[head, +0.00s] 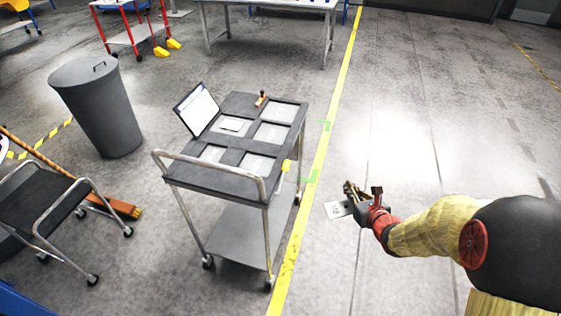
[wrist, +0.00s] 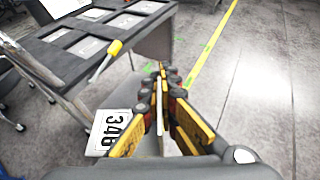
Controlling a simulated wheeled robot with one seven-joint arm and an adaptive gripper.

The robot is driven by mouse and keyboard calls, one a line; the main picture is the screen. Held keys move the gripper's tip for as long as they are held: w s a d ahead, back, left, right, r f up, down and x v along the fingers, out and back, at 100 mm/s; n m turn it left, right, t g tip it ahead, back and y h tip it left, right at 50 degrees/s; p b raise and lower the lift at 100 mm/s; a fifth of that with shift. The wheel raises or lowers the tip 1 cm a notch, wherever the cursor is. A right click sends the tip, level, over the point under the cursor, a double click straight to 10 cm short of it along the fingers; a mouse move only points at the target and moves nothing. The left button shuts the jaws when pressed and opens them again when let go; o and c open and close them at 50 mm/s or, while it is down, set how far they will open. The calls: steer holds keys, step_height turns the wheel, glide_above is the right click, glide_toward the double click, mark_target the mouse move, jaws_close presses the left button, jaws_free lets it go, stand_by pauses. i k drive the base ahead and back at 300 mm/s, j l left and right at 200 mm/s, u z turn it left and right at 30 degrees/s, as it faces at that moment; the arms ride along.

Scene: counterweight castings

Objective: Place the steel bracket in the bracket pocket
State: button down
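My gripper (head: 357,195) is shut on a thin, pale grey metal piece, which I take for the steel bracket (head: 335,210). It is held in the air over the floor, right of the dark cart (head: 228,180). In the wrist view, the fingertips (wrist: 161,76) close on its thin edge, and a flat part labelled 346 (wrist: 113,128) sticks out left. The fingers hide part of it. The cart top has several pale recessed pockets, such as a back right pocket (head: 279,111) and a front right pocket (head: 257,163). I cannot tell which is the bracket pocket.
A yellow-handled tool (wrist: 105,59) lies at the cart's near right edge. A tilted screen or clipboard (head: 198,108) and a small brown-handled object (head: 262,98) are at the cart's far side. A rail (head: 207,162) borders its front. Floor to the right is clear.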

mark_target(257, 166)
steer(key=i+l+z, duration=0.3)
steer(key=i, duration=0.3)
steer(key=i+z, duration=0.3)
steer(key=i, duration=0.35)
steer(key=i+u, duration=0.15)
steer(key=i, duration=0.4)
steer(key=i+u, duration=0.2)
steer(key=i, duration=0.3)
steer(key=i+l+u, duration=0.15)
steer(key=i, duration=0.35)
steer(key=i+j+u, duration=0.1)
steer(key=u, duration=0.35)
steer(key=i+u, duration=0.6)
steer(key=u, duration=0.3)
steer(key=i+l+u, duration=0.15)
steer(key=u, duration=0.3)
steer(key=i+u, duration=0.15)
steer(key=u, duration=1.35)
